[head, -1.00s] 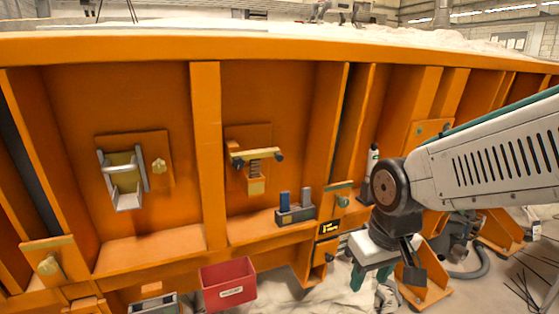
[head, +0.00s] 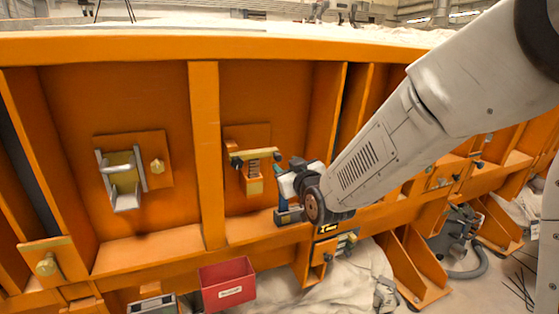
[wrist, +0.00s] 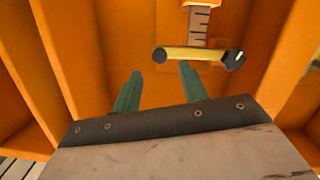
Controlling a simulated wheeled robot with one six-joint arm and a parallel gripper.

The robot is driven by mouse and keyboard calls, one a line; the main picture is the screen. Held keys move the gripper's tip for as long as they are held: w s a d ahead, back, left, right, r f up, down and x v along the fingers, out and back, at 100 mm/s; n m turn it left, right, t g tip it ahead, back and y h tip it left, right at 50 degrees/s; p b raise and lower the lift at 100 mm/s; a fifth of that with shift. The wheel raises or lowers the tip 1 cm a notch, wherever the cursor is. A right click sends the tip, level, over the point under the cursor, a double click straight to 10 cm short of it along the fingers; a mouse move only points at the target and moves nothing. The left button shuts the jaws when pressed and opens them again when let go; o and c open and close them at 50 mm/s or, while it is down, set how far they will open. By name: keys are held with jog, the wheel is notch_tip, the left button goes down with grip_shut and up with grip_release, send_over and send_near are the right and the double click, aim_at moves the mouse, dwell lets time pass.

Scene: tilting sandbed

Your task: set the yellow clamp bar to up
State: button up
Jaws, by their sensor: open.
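The yellow clamp bar (head: 252,155) lies roughly level across a scaled strip on a plate in the middle orange bay. It has a dark knob at each end. In the wrist view the yellow bar (wrist: 197,54) lies beyond my fingertips, with the strip rising behind it. My gripper (wrist: 160,80) is open and empty, its two green fingers apart from the bar. In the head view my gripper (head: 284,172) is just right of and slightly below the bar's right knob. The fingertips are hard to make out there.
A metal bracket (head: 122,185) with a brass knob beside it is in the left bay. A red bin (head: 228,285) stands below the frame. Orange ribs (head: 207,150) stick out on both sides of the bar's bay.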

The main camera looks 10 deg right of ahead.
aim_at(279, 158)
jog(key=x, duration=0.6)
grip_shut()
